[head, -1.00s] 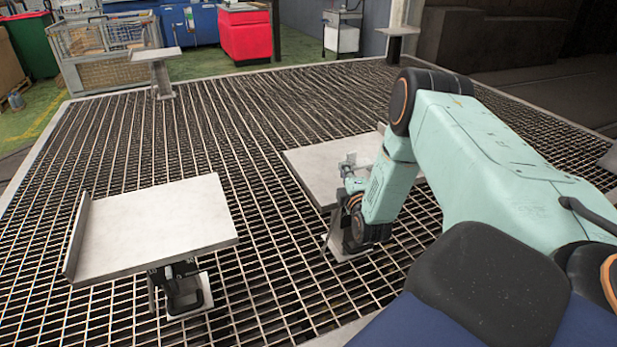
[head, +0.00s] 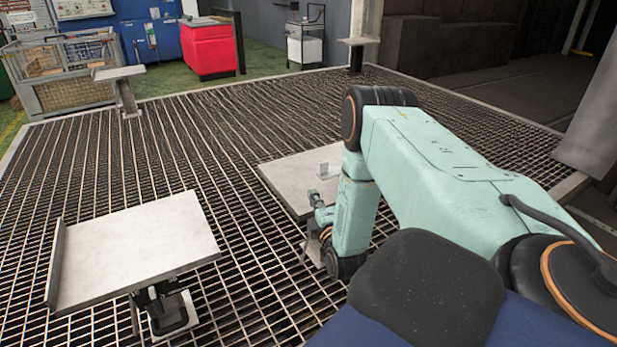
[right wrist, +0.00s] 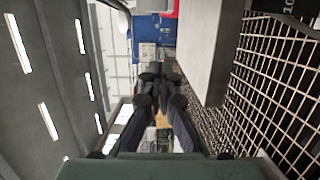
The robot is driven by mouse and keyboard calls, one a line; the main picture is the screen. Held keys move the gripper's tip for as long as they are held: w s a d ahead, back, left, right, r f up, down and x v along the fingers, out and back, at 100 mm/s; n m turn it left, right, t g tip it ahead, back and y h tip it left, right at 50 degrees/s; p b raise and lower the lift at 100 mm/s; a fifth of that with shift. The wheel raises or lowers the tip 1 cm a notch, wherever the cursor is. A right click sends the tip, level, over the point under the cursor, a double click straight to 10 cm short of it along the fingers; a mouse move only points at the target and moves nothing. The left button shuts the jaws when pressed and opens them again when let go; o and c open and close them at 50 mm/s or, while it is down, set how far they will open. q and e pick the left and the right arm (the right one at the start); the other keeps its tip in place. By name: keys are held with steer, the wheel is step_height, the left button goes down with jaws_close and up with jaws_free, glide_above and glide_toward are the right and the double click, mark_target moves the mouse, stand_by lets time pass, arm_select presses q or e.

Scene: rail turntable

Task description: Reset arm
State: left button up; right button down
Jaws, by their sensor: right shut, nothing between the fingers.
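My right arm comes in from the right in the head view and bends down at the elbow. My right gripper (head: 321,180) is small there, in front of or over the right grey plate (head: 284,180); I cannot tell whether it touches it. In the right wrist view the gripper's dark fingers (right wrist: 160,80) are together, with nothing between them. The picture there is turned on its side, and a pale grey slab edge (right wrist: 207,50) runs close to the right of the fingers. My left gripper is not in view.
A left grey plate (head: 140,245) with a raised edge stands on a post on the grating (head: 180,140). A small stand (head: 122,85), a mesh crate (head: 55,75), a red cabinet (head: 208,50) and a white trolley (head: 305,42) are behind. The grating between is clear.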

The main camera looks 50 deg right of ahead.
steer(key=shift+v, duration=1.45)
steer(key=s+a+f+m+g+y, duration=0.35)
steer(key=s+a+f+m, duration=0.2)
steer(key=a+f, duration=0.2)
steer(key=s+a+f+m+g+y, duration=0.3)
steer(key=s+a+f+m+g, duration=0.25)
steer(key=a+f, duration=0.2)
steer(key=s+a+r+g+y, duration=0.1)
steer(key=s+a+g, duration=0.2)
steer(key=s+a, duration=0.4)
steer(key=s+a+r+m+g+y, duration=0.1)
steer(key=s+a+g, duration=0.2)
steer(key=s+a, duration=0.4)
steer(key=s, duration=0.4)
steer(key=shift+a+r+y, duration=0.15)
steer(key=shift+r+y, duration=0.1)
steer(key=shift+y, duration=0.1)
